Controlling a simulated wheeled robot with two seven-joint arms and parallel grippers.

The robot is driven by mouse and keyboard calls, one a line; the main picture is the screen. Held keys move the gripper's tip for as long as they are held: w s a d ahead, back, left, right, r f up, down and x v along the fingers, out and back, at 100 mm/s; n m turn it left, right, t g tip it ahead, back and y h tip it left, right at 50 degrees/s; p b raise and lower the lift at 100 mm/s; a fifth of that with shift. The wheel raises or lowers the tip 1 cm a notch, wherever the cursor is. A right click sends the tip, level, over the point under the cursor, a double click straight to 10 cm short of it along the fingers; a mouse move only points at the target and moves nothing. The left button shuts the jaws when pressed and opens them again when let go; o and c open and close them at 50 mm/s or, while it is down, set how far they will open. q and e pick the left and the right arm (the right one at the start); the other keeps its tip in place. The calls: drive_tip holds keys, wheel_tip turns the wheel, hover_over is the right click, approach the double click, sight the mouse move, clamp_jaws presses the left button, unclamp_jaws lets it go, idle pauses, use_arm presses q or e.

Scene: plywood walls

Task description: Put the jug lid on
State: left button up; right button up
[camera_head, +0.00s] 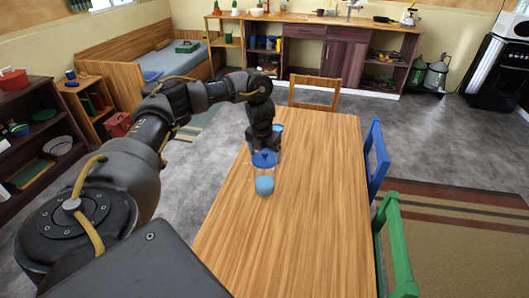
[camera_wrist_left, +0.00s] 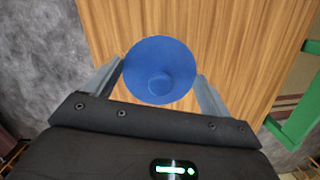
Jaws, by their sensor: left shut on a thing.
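The jug lid (camera_head: 263,159) is a round, dark blue disc. In the left wrist view, the lid (camera_wrist_left: 160,70) lies between the two fingers and a raised round knob shows on its face. My left gripper (camera_head: 263,148) is shut on the lid, above the wooden table. Just below the lid in the head view is a lighter blue rounded thing (camera_head: 264,186) with faint clear outlines around it; it may be the jug, but I cannot tell for sure. I cannot tell whether the lid touches it. My right gripper is not in view.
The wooden table (camera_head: 310,220) is clear to the right and in front. A small blue thing (camera_head: 278,127) stands behind my gripper, partly hidden. A wooden chair (camera_head: 315,92), a blue chair (camera_head: 377,158) and a green chair (camera_head: 398,245) stand at its edges.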

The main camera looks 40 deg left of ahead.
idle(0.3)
use_arm(q)
drive_tip(key=shift+f, duration=0.15)
drive_tip(key=shift+f, duration=0.35)
drive_tip(key=shift+f, duration=0.1)
idle(0.6)
drive_tip(key=shift+p, duration=0.3)
drive_tip(key=o, duration=0.9)
drive_tip(key=shift+c, duration=0.2)
wheel_tip(320, 180, up, 10)
drive_tip(key=s+p, duration=0.1)
drive_tip(key=p, duration=0.1)
drive_tip(key=shift+s+d+r, duration=0.15)
drive_tip(key=shift+s+r, duration=0.1)
